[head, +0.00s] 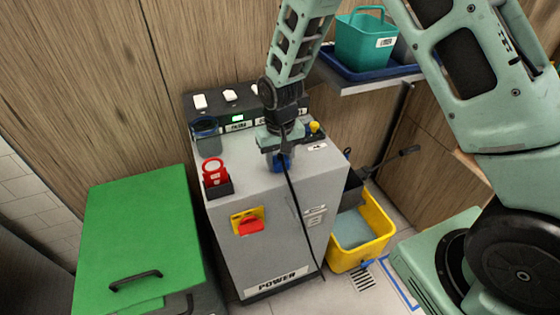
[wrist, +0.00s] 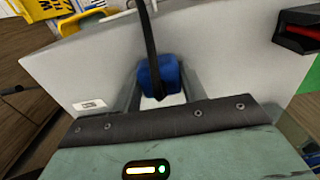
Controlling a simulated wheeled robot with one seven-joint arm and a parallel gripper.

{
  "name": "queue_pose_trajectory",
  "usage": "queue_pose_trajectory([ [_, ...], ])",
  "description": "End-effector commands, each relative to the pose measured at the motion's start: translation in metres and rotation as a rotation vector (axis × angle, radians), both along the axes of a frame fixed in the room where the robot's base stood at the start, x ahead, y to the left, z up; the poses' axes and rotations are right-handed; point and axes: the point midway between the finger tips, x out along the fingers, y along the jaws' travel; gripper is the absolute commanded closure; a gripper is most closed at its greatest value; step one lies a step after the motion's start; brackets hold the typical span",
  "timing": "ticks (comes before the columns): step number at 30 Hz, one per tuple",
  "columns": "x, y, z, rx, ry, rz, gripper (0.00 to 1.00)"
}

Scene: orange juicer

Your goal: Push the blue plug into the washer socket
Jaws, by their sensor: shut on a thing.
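The blue plug (head: 281,162) is between the fingers of my gripper (head: 277,153), above the top of the grey power cabinet (head: 240,190). A black cable hangs from the plug down the cabinet's front. In the wrist view the blue plug (wrist: 158,75) sits between the two fingers, with its cable running up the picture. My gripper is shut on it. The gripper and wrist cover part of the cabinet's back panel (head: 236,121), which has labels too small to read. I cannot tell which socket is the washer's, nor whether the plug touches one.
A red plug (head: 213,172) stands in a black holder at the cabinet's left edge. A red switch (head: 250,226) is on the front. A green-lidded bin (head: 140,235) stands left, a yellow bucket (head: 375,225) right. A shelf with a teal bucket (head: 363,38) is behind right.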

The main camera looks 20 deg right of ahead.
Motion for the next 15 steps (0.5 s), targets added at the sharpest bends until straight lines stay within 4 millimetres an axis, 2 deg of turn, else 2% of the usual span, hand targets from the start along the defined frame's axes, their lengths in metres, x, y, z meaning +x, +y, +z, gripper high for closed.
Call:
queue_pose_trajectory([
  [5, 0.001, 0.000, 0.016, 0.001, -0.004, 0.000, 0.79],
  [15, 0.001, 0.000, 0.080, 0.001, -0.005, 0.000, 0.79],
])
